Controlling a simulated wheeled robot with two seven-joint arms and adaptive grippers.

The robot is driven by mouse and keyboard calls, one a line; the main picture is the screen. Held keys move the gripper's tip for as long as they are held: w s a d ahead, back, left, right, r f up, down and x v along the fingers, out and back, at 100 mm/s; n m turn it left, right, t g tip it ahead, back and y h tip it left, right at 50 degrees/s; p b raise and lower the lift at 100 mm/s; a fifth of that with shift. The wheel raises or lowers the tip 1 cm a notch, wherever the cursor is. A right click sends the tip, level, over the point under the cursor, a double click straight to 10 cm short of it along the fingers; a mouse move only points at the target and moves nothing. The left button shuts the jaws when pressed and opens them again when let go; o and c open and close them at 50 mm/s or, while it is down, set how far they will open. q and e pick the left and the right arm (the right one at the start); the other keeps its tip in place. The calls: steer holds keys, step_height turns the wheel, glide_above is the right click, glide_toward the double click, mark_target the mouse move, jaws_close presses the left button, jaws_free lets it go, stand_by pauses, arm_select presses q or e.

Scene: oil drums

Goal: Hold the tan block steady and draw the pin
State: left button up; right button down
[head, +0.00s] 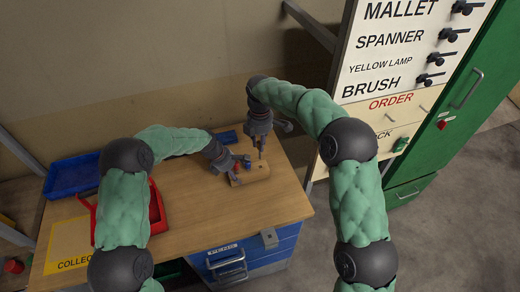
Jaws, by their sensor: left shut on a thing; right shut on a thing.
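The tan block (258,173) lies on the wooden workbench (200,214) near its right part. My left gripper (239,173) comes in from the left and is shut on the block's left end. My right gripper (261,149) is above the block, pointing down, and is shut on the pin. The pin is too small and too covered by the fingers to make out clearly. I cannot tell how far it sits in the block.
A blue tray (68,176) and a red tray (157,207) are on the bench's left side, beside a yellow COLLECT label (66,260). A labelled tool board (405,45) stands at right.

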arm_select(q)
steer(key=shift+s+f, duration=0.15)
steer(key=shift+f, duration=0.05)
arm_select(e)
steer(key=shift+r, duration=0.35)
arm_select(q)
steer(key=o, duration=1.3)
steer(key=shift+c, duration=0.2)
steer(key=shift+r, duration=0.2)
steer(key=shift+a+r, duration=0.1)
steer(key=shift+r, duration=0.15)
steer(key=v, duration=1.1)
steer(key=shift+a+r, duration=0.15)
